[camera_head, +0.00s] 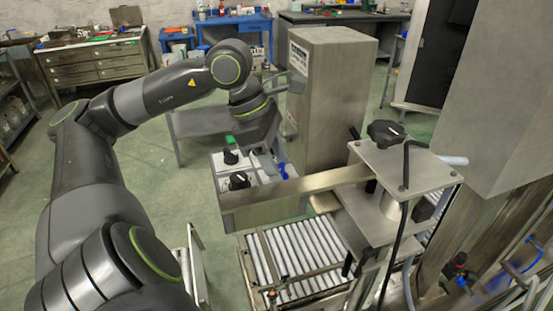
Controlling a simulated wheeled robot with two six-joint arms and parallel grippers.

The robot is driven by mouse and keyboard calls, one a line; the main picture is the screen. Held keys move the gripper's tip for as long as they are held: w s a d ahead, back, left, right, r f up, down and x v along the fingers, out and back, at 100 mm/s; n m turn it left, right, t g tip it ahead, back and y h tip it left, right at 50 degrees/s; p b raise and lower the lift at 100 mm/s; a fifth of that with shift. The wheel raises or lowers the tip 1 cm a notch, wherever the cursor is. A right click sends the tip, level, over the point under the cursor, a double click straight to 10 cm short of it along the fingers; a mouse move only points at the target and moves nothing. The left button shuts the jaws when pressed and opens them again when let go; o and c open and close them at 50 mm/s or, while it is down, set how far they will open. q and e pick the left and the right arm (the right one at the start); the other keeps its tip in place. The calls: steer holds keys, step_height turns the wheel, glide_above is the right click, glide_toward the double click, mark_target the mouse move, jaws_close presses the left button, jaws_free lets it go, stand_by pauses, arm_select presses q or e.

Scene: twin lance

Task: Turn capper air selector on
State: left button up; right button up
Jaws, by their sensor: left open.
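A light control panel (258,178) sits on the machine left of the steel cabinet. It carries two black knobs, a rear one (230,157) and a front one (239,181). A green part (230,140) shows behind the rear knob. I cannot read any labels, so I cannot tell which knob is the capper air selector. My left gripper (268,158) is open and points down over the panel, just right of the knobs. It appears empty and apart from both knobs. Its fingertips are small and partly unclear. My right gripper is not in view.
A tall steel cabinet (332,100) stands close right of my left gripper. A roller conveyor (295,255) lies below. A steel plate with a black hand knob (386,132) stands at right. Green floor is open at left.

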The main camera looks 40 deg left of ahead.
arm_select(q)
steer(key=c, duration=0.7)
